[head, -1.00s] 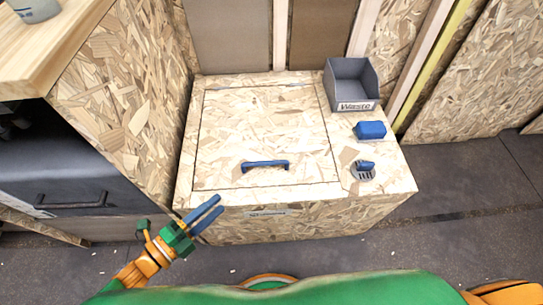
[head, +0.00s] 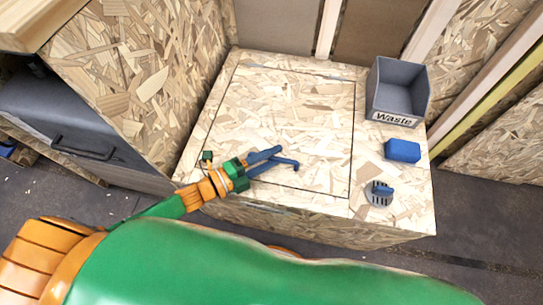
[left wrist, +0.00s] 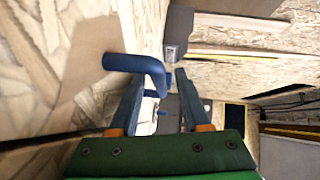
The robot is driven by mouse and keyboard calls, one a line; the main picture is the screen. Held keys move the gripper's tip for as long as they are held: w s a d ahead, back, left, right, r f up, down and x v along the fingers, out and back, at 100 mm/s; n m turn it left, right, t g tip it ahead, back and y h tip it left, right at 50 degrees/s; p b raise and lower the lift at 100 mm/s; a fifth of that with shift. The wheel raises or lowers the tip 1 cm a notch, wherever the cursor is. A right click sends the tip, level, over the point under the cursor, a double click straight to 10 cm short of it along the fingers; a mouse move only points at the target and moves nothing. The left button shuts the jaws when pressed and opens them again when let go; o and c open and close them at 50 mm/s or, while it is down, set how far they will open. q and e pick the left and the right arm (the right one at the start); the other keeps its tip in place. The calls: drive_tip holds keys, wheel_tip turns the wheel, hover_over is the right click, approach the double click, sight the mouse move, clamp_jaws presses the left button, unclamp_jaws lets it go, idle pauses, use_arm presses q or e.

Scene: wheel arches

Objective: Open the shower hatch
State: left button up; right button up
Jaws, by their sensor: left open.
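The shower hatch (head: 290,105) is a square chipboard lid, lying flat and closed in the top of a chipboard box. Its blue bar handle (head: 293,165) is near the hatch's front edge and mostly hidden by my left gripper in the head view. My left gripper (head: 280,156) is open over the handle. In the left wrist view, the blue handle (left wrist: 133,63) sticks out from the chipboard and bends down toward the gap between the open fingers (left wrist: 158,85). I cannot tell whether it touches them. My right gripper is not in view.
A dark drawer front with a handle (head: 85,148) is at the left under a chipboard cabinet.

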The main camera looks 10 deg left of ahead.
use_arm(q)
clamp_jaws()
idle(1.4)
